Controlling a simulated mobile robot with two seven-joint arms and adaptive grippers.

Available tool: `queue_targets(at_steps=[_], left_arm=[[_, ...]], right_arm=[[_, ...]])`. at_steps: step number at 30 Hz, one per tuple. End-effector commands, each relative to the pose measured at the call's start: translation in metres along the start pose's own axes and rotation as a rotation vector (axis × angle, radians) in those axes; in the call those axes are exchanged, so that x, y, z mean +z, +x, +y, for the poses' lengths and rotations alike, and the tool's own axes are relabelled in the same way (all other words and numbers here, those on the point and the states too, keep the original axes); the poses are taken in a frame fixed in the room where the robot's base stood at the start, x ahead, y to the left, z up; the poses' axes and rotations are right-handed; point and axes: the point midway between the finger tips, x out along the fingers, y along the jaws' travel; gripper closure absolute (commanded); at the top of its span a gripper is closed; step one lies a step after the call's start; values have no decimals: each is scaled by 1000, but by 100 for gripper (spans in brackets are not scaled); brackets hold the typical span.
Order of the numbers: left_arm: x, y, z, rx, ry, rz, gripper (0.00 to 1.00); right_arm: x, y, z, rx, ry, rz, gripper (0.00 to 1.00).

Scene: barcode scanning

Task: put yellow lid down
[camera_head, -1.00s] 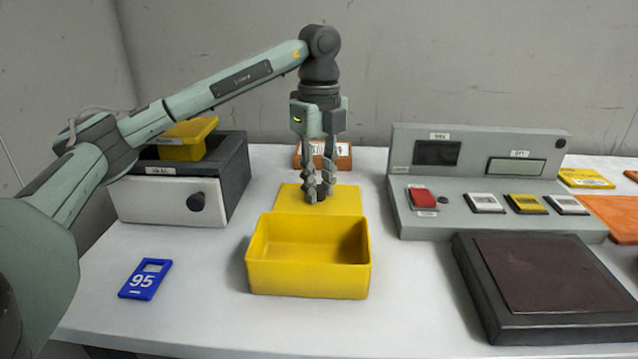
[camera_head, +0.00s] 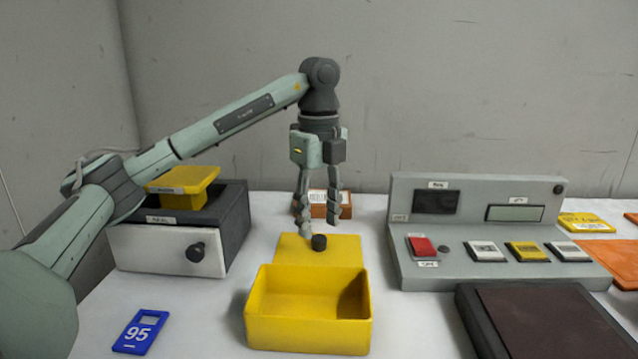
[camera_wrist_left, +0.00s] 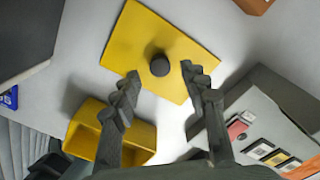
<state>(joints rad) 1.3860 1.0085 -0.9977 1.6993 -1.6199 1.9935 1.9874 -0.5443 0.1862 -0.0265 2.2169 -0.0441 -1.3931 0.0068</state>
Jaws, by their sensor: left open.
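The yellow lid (camera_head: 292,249) lies flat on the table behind the open yellow box (camera_head: 308,333), with its dark round knob (camera_head: 319,242) facing up. My left gripper (camera_head: 318,222) is open above the lid, its fingers spread and clear of the knob. In the left wrist view the lid (camera_wrist_left: 130,42) and knob (camera_wrist_left: 160,64) show beyond the two parted fingertips (camera_wrist_left: 160,80), with nothing between them. The yellow box (camera_wrist_left: 88,128) is partly hidden by a finger there. My right gripper is in neither view.
An orange block with a barcode (camera_head: 345,204) stands behind the lid. A grey console (camera_head: 470,225) with buttons is to the right, with a dark pad (camera_head: 545,325) before it. A white drawer unit (camera_head: 150,250) is left, and a blue 95 tag (camera_head: 140,332) lies front left.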

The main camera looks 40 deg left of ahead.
Motion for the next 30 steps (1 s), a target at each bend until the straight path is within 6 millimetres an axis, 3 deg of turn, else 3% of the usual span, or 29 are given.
queue_targets(at_steps=[1, 6, 12, 18, 30], left_arm=[[0, -17, -1, -5, 0, -1, 56], [0, -55, -1, -4, 0, -2, 56], [0, -82, 0, -2, 0, -1, 56], [0, -88, 0, 0, 1, 0, 56], [0, -88, 0, 1, 1, 0, 56]], right_arm=[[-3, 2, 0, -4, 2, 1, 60], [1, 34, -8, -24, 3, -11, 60], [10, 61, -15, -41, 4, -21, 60], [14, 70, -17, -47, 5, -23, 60], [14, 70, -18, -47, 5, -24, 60]])
